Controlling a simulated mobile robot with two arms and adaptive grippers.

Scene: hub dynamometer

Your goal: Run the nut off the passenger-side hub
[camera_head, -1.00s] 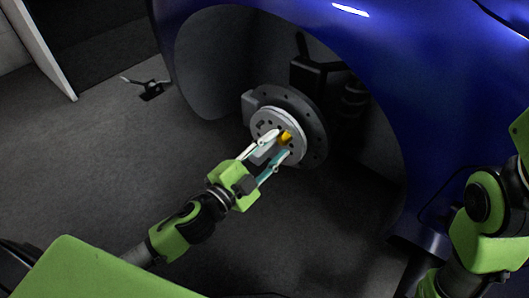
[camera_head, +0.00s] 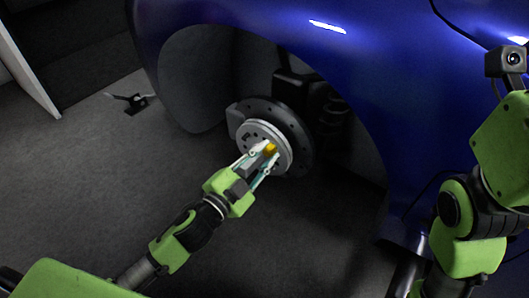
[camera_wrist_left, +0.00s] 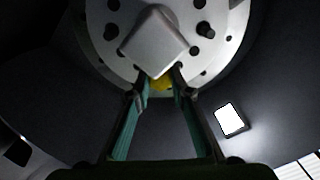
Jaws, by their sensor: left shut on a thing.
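The hub (camera_head: 262,141) is a pale round flange with holes, in front of a dark brake disc (camera_head: 297,143) in the blue car's open wheel arch. A yellow nut (camera_head: 270,148) sits at the middle of the hub's face. My left gripper (camera_head: 264,156) reaches in from the lower left, its fingers shut on the nut. In the left wrist view the nut (camera_wrist_left: 160,84) shows between the fingertips (camera_wrist_left: 160,76). A grey square-ended piece (camera_wrist_left: 155,42) stands in front of the hub face (camera_wrist_left: 205,55) and hides part of it. My right gripper is out of view.
The blue fender (camera_head: 330,65) curves over the hub and down its right side. A small dark stand (camera_head: 134,103) lies on the grey floor at the left. The floor between it and my left arm is clear. My right arm is at the right edge.

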